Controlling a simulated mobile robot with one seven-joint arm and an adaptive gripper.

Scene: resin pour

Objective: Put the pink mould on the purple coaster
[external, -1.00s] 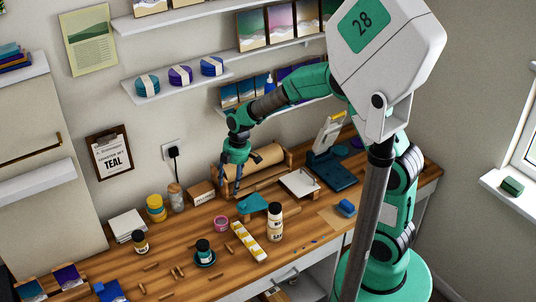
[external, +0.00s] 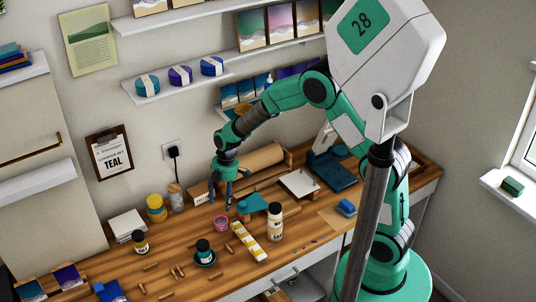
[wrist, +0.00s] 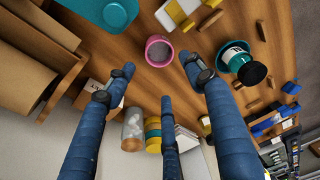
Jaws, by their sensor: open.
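The pink mould (external: 221,223), a small round open cup with a greyish inside, stands on the wooden bench. It also shows in the wrist view (wrist: 158,52), upright and near the fingertips. My gripper (external: 221,206) has blue fingers pointing down, spread and empty, just above and behind the mould; they also show spread in the wrist view (wrist: 158,76). A wrapped purple round stack (external: 180,75) sits on the wall shelf.
A dark jar (external: 204,248) on a round saucer is in front. Jars (external: 155,208) and a paper roll (external: 262,160) stand behind.

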